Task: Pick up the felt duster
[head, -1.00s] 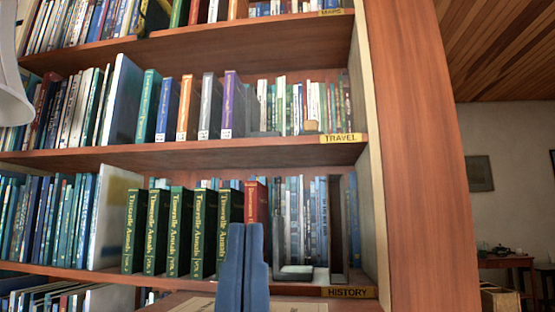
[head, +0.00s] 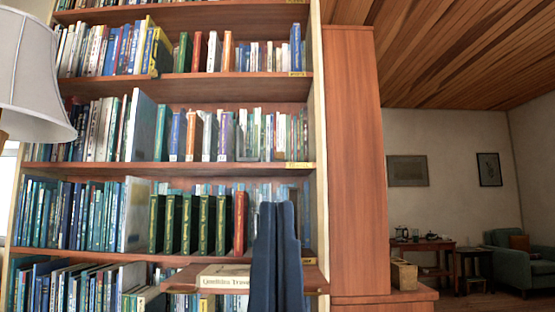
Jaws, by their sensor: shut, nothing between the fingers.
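I cannot make out a felt duster for certain in the head view. My gripper (head: 278,208) stands upright at the bottom centre, in front of the lower shelves. Its two dark blue fingers are together, with nothing visible between them. It hides part of the shelf to the right of the red book (head: 240,223) and part of a pull-out board (head: 205,272) below.
The tall wooden bookcase (head: 322,268) holds several rows of books. A lampshade (head: 35,75) is at the upper left. At the right are a wooden box (head: 403,275), a side table (head: 425,245) and a green armchair (head: 525,262).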

